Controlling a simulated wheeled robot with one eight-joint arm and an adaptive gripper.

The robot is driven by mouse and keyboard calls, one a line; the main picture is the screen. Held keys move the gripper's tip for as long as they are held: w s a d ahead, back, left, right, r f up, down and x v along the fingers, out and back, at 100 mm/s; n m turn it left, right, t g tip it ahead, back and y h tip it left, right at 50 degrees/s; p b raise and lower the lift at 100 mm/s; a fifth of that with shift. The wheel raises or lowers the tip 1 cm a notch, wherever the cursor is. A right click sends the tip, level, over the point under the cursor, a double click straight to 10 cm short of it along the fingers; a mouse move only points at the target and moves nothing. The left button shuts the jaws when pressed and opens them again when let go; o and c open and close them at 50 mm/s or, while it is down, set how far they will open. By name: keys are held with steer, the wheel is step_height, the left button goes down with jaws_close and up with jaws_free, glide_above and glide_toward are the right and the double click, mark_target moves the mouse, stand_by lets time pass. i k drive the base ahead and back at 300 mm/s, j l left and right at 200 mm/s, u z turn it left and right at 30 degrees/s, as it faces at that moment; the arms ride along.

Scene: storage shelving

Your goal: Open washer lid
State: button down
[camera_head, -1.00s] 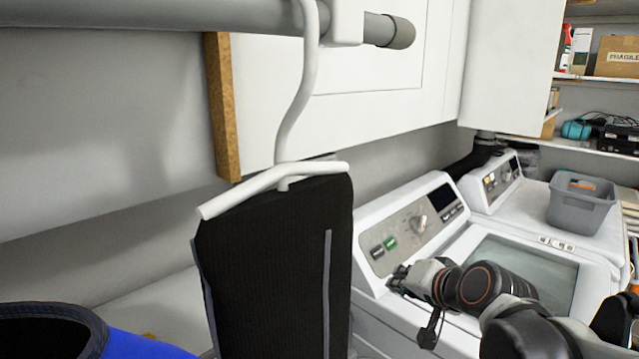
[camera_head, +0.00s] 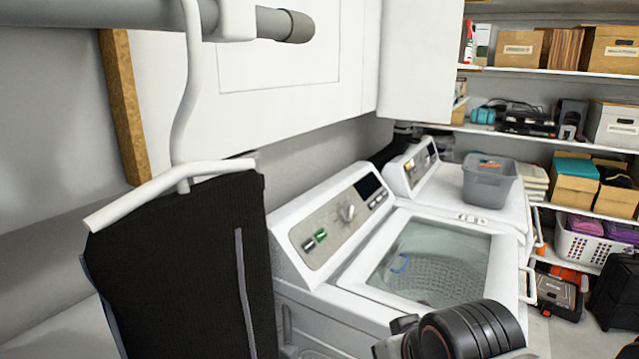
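The white washer (camera_head: 322,292) stands at the centre right, its control panel (camera_head: 340,222) at the left with a knob and a green button. Its lid (camera_head: 440,262) has a large clear window in a white frame. The drum and a small blue thing show through or inside it. The lid looks flat and down, but I cannot be sure. Part of my arm (camera_head: 468,332) shows at the bottom, in front of the washer's front edge. My gripper is hidden below the frame edge, so its fingers and any contact are not visible.
A black garment (camera_head: 190,275) on a white hanger (camera_head: 165,185) hangs close at the left from a grey rod (camera_head: 255,22). A grey bin (camera_head: 489,183) sits on the second machine (camera_head: 445,192) behind. Shelves with boxes (camera_head: 519,48) and a white basket (camera_head: 583,243) stand right.

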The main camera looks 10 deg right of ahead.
mark_target(501, 282)
steer(key=k+l+z, duration=0.15)
steer(key=l, duration=0.45)
steer(key=k+l+z, duration=0.2)
steer(key=l, duration=0.4)
steer(key=l+z, duration=0.15)
steer(key=l, duration=0.5)
steer(key=i+j+z, duration=0.25)
steer(key=i+j, duration=0.15)
